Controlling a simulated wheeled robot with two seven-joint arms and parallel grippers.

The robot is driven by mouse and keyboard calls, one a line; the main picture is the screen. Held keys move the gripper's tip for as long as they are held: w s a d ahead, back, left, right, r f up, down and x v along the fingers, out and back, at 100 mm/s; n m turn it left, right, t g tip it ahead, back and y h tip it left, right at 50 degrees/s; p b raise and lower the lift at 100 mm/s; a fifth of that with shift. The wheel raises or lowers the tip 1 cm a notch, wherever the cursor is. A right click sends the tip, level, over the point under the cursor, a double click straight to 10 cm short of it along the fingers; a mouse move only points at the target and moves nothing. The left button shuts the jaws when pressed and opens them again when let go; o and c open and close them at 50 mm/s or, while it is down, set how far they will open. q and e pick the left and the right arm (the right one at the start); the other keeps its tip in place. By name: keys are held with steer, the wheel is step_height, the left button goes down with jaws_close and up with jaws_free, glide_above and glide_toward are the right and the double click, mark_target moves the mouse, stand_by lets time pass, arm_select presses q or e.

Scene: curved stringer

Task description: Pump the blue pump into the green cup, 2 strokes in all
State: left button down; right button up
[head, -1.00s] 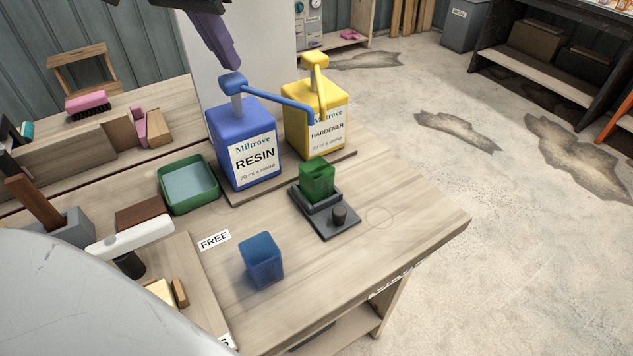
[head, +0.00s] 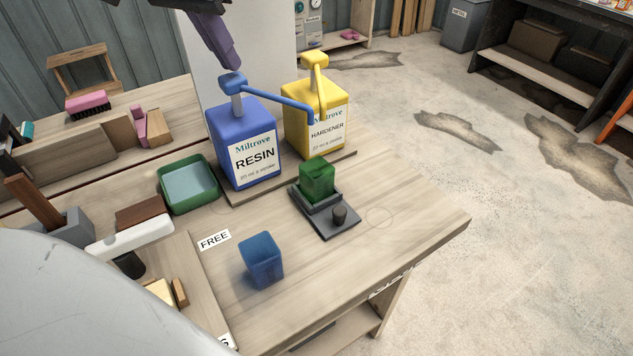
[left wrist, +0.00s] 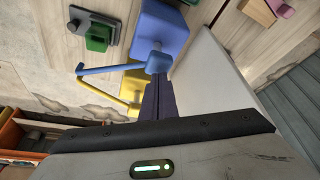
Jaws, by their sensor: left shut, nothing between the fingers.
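The blue pump (head: 233,84) stands on top of the blue RESIN container (head: 232,135), its stem showing below the head. Its spout reaches right and ends above the green cup (head: 318,178). The green cup sits upright on a dark stand (head: 325,213). My left gripper (head: 231,64) is shut and empty, pointing down just over the pump head; I cannot tell whether it touches. In the left wrist view the shut fingers (left wrist: 157,85) meet the outline of the blue pump head (left wrist: 158,62); the green cup (left wrist: 97,38) shows at upper left. My right gripper is not in view.
The yellow HARDENER container (head: 316,125) with its own pump stands right beside the blue one. A blue cup (head: 261,262) stands by the FREE label (head: 214,240). A green tray (head: 161,196) lies left of the container. The bench is clear at the right front.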

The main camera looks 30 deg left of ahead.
mark_target(232, 77)
arm_select(q)
steer(key=shift+f+b, duration=0.95)
steer(key=shift+f, duration=0.7)
steer(key=shift+s, duration=0.1)
steer(key=shift+r, duration=0.1)
steer(key=shift+r+p, duration=1.55)
steer(key=shift+p, duration=0.1)
steer(key=shift+f, duration=0.1)
